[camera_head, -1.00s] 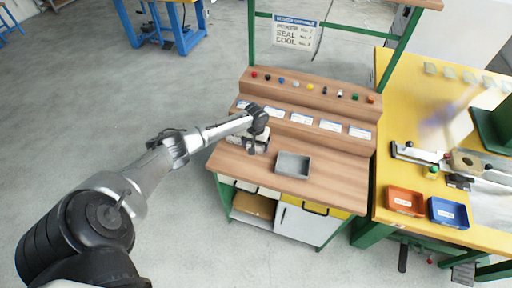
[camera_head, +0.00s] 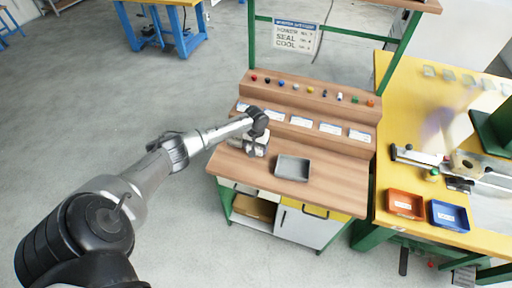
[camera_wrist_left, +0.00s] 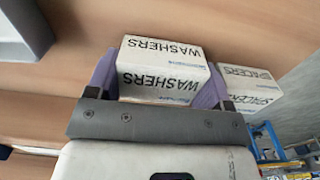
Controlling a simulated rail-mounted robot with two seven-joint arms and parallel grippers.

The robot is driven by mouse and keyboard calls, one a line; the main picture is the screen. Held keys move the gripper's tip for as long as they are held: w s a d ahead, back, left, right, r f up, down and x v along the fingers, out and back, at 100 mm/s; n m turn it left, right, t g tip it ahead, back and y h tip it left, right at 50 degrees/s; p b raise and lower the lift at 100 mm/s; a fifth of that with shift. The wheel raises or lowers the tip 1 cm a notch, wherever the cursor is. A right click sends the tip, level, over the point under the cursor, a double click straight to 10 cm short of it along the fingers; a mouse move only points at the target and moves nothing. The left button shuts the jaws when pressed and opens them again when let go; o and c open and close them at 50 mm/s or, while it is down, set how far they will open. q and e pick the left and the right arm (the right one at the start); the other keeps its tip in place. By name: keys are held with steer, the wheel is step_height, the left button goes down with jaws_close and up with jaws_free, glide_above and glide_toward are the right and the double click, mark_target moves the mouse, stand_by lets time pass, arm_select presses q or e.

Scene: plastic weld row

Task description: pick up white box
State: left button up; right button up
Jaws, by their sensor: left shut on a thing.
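A white box printed WASHERS (camera_wrist_left: 163,72) sits between the two purple fingers of my left gripper (camera_wrist_left: 160,85) in the left wrist view. The gripper is shut on it. In the head view my left gripper (camera_head: 252,148) is over the left part of the wooden bench top (camera_head: 330,190). The box is small and partly hidden by the hand there. A second white box, printed SPACERS (camera_wrist_left: 248,82), is just right of the held box in the wrist view. My right gripper is not in view.
A grey tray (camera_head: 292,168) lies right of my left gripper, and its corner shows in the wrist view (camera_wrist_left: 22,35). Stepped wooden shelves with labels and coloured knobs (camera_head: 310,88) rise behind. A yellow table with an orange bin (camera_head: 405,204) and a blue bin (camera_head: 449,214) stands right.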

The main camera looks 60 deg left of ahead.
arm_select(q)
step_height(320, 180, up, 4)
steer(key=shift+f+p, duration=0.1)
steer(key=shift+p, duration=0.55)
steer(key=w+d+r+p, duration=0.2)
steer(key=d+r, duration=0.4)
steer(key=d, duration=0.5)
steer(key=shift+w+d+r+p, duration=0.15)
steer(key=shift+w+r+p, duration=0.25)
steer(key=shift+p, duration=0.15)
